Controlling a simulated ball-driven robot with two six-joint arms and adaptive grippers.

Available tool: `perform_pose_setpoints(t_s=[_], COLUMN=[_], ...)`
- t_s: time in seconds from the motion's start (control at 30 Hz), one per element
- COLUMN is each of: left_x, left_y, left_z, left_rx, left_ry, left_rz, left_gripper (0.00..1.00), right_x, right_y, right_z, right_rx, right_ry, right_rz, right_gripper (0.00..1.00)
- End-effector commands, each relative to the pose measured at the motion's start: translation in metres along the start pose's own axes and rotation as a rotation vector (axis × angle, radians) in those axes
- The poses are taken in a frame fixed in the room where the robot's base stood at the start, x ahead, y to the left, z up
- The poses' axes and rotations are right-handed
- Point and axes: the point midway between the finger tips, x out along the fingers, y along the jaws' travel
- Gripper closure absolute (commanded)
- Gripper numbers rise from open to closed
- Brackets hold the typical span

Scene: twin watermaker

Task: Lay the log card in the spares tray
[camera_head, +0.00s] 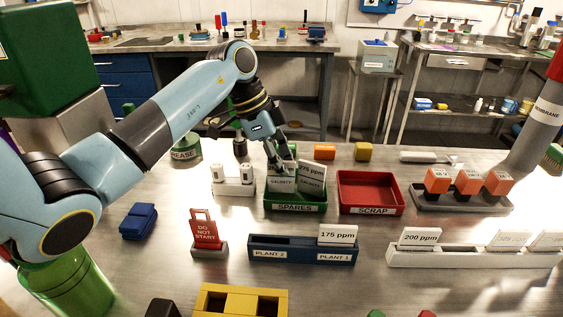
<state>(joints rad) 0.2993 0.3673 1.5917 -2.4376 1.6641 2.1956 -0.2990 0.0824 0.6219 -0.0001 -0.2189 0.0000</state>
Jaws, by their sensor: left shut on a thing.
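My left gripper (281,163) reaches down over the green spares tray (295,207), shut on a pale card (281,184) marked SALINITY. That card is upright at the tray's left side; whether it touches the tray floor is hidden by the front wall. A second pale card (312,178), marked with a ppm figure and SALINITY, stands close to its right in the same tray. I cannot tell from the lettering which is the log card. My right gripper is out of view.
A red scrap tray (371,208) is empty to the right. A white holder (234,188) stands left. In front are a blue plant rack (285,252) with a 175 ppm card (338,234), a red DO NOT START tag (204,231) and a white card rack (450,258).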

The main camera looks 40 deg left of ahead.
Motion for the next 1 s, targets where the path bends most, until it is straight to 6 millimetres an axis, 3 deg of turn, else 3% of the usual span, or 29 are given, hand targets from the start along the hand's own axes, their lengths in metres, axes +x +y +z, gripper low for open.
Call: perform_pose_setpoints(t_s=[0.3,0.33,0.5,0.8,1.0], left_x=[0.002,0.002,0.002,-0.003,-0.036], left_y=[0.000,-0.001,-0.001,-0.001,-0.002], left_z=[0.001,0.001,0.001,-0.001,0.000], left_rx=[0.000,0.000,0.000,0.001,0.002], left_ry=[0.000,0.000,0.000,0.000,-0.002], left_rz=[-0.001,-0.001,-0.001,-0.003,-0.006], left_gripper=[1.00,0.88,0.69,0.69,0.69], right_x=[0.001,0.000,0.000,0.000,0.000], right_y=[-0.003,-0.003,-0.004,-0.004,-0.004], right_z=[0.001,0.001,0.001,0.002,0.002], right_rx=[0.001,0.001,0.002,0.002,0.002], right_ry=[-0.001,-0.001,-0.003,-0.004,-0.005], right_rz=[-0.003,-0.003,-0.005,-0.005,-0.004], right_gripper=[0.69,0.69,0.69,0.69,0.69])
